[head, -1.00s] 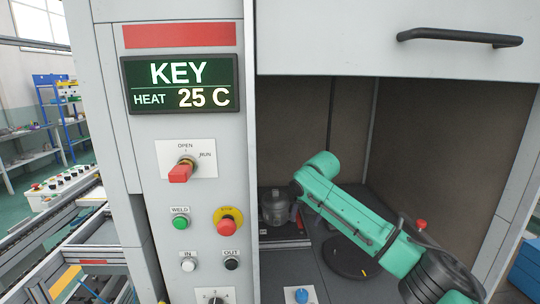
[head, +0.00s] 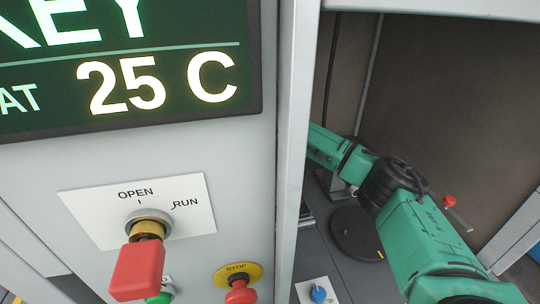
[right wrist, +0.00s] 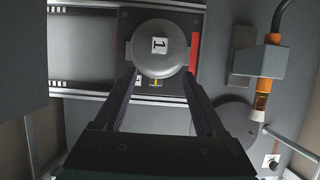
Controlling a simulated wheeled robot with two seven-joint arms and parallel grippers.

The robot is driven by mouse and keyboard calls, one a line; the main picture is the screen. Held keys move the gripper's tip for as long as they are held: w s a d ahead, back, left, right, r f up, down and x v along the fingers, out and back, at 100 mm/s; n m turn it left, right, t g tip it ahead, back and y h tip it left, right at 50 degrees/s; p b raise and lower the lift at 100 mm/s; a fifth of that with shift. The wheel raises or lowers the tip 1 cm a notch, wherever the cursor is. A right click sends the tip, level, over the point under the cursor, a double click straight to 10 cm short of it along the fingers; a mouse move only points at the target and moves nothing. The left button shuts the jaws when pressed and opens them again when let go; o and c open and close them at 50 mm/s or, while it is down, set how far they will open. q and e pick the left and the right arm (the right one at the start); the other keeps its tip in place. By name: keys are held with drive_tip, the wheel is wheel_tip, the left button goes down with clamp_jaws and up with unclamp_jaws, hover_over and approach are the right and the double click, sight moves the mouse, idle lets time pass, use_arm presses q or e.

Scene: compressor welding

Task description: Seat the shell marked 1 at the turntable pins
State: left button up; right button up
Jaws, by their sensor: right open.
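The shell marked 1 (right wrist: 160,48) is a grey round piece with a white label on top, seen from above in the right wrist view. It sits on a dark plate with a red strip. My right gripper (right wrist: 160,76) is open, its fingertips at the near edge of the shell, one to each side. Contact cannot be told. The turntable, a dark round disc (head: 356,234), lies below my right arm in the head view and also shows in the wrist view (right wrist: 236,122). I cannot make out its pins. In the head view a cabinet post hides the shell and right gripper. My left gripper is out of view.
The cabinet post (head: 298,130) stands left of the bay. A key switch (head: 142,255), stop button (head: 240,290) and display (head: 130,70) are on the panel. A grey block with an orange-banded torch (right wrist: 262,90) stands right of the shell.

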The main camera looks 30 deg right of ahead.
drive_tip(key=p+x, duration=0.1)
drive_tip(key=x, duration=0.3)
drive_tip(key=w+x, duration=0.1)
drive_tip(key=x, duration=0.4)
drive_tip(key=shift+a+r+p, duration=0.1)
drive_tip(key=shift+r+p, duration=0.1)
drive_tip(key=shift+p, duration=0.2)
drive_tip(key=shift+w+f, duration=0.1)
drive_tip(key=shift+f, duration=0.4)
drive_tip(key=shift+s, duration=0.25)
drive_tip(key=shift+c, duration=0.6)
drive_tip(key=shift+w, duration=0.1)
clamp_jaws()
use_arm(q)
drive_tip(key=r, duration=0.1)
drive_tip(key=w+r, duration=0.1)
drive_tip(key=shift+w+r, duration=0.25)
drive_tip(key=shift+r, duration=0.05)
